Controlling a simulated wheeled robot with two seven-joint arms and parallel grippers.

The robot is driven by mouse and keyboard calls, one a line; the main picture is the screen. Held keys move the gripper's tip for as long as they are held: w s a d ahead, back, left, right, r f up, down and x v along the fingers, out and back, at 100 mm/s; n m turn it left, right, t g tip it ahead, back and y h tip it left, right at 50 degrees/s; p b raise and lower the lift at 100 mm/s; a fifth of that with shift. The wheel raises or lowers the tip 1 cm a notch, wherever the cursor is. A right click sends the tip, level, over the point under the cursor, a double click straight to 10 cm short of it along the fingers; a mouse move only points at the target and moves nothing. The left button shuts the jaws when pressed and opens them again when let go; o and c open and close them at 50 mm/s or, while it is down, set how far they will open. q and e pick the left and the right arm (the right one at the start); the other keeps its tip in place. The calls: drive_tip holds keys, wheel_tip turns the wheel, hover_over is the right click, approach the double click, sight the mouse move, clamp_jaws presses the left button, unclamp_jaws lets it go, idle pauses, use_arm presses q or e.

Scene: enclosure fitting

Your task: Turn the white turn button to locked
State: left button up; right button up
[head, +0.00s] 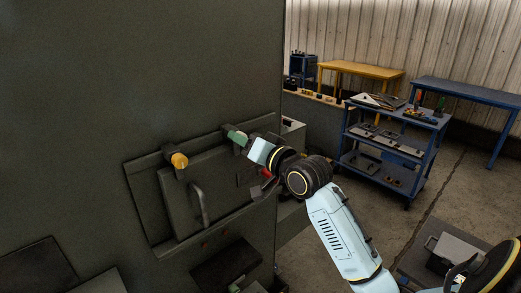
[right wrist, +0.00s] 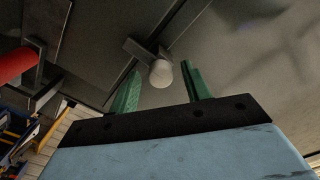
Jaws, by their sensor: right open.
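The white turn button (right wrist: 161,74) shows in the right wrist view as a pale round knob on a dark bar-shaped piece at the panel's edge. In the head view I cannot make it out behind my right gripper. My right gripper (head: 238,136) has green fingers and is at the upper right of the enclosure's panel (head: 222,185). In the right wrist view its open fingers stand either side of the white knob, with gaps showing. I cannot tell how deep the knob sits between them. My left gripper is not in view.
A red part (right wrist: 16,64) is beside my right gripper. A blue cart (head: 388,150) stands at the right, with open floor around it.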

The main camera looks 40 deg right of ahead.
drive_tip(key=s+d+b, duration=0.1)
drive_tip(key=s+b, duration=0.1)
drive_tip(key=s, duration=1.1)
drive_tip(key=shift+b, duration=0.35)
drive_tip(key=shift+w, duration=0.1)
